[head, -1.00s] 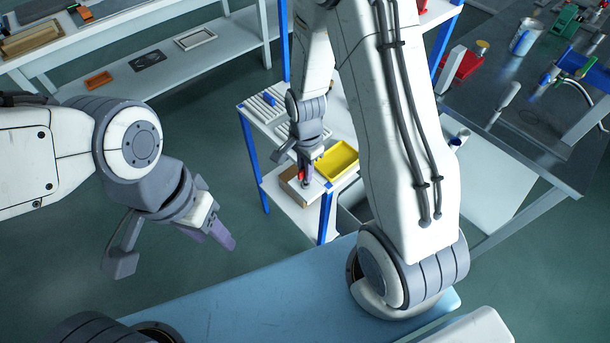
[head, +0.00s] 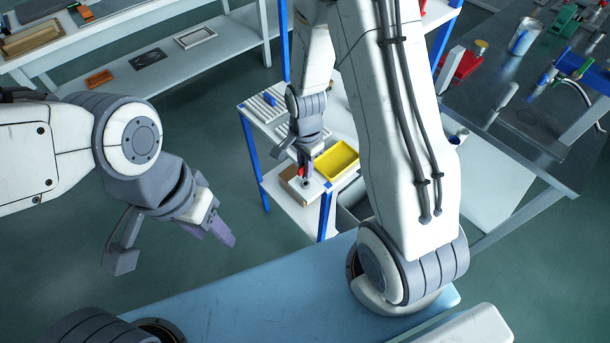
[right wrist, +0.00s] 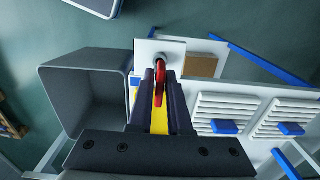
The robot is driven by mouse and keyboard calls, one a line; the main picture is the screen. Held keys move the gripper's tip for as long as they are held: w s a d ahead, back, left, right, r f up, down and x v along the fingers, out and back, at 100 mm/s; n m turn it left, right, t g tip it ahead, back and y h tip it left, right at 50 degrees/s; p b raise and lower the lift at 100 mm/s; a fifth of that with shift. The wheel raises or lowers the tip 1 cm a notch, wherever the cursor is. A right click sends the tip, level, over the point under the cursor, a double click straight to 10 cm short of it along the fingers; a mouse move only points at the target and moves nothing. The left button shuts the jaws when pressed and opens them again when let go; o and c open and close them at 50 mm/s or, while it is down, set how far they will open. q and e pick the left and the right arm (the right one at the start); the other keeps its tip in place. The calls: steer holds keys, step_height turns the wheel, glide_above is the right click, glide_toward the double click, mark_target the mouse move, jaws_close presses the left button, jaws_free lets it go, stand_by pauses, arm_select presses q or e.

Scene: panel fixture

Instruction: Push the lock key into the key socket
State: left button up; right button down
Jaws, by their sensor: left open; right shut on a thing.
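My right gripper (right wrist: 157,95) is shut on the red lock key (right wrist: 160,85), which stands out between the purple fingers in the right wrist view. In the head view the right gripper (head: 304,166) and a bit of red key (head: 302,171) are just above a white panel (head: 314,188). A small dark round fitting (head: 305,183), seemingly the key socket, lies at the key's lower end. I cannot tell whether the key tip is in it. My left gripper (head: 172,248) is open and empty, far to the left over the floor.
A yellow tray (head: 337,160) stands on the shelf right of the right gripper. A brown block (right wrist: 201,66) is beside the white panel, with slatted racks (right wrist: 283,117) and blue pieces nearby. A grey bin (right wrist: 85,100) stands left of the gripper in the wrist view.

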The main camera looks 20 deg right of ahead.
steer(key=shift+r+p, duration=1.8)
steer(key=shift+r, duration=0.5)
steer(key=shift+f, duration=0.1)
